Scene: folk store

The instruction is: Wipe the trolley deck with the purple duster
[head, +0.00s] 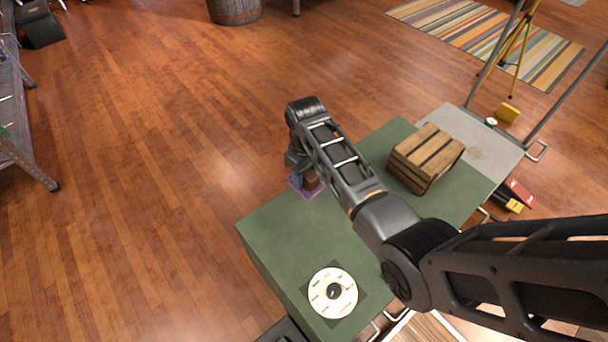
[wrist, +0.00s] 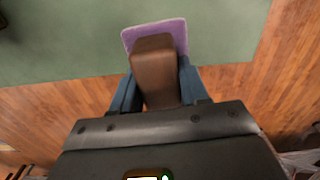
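The purple duster has a brown block handle (wrist: 155,72) and a flat purple pad (wrist: 172,29). In the wrist view my gripper (wrist: 156,95) has its blue fingers closed on both sides of the handle. In the head view the purple pad (head: 311,193) shows below my gripper (head: 299,168), at the far left edge of the green surface; I cannot tell whether it touches. The grey trolley deck (head: 450,118) is at the upper right, beyond the wooden crate, with a faint darker patch (head: 475,153) on it. My gripper is well left of this deck.
The slatted wooden crate (head: 427,158) stands on the green surface (head: 300,236), between my gripper and the grey deck. A cream disc (head: 333,292) lies at the near end.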

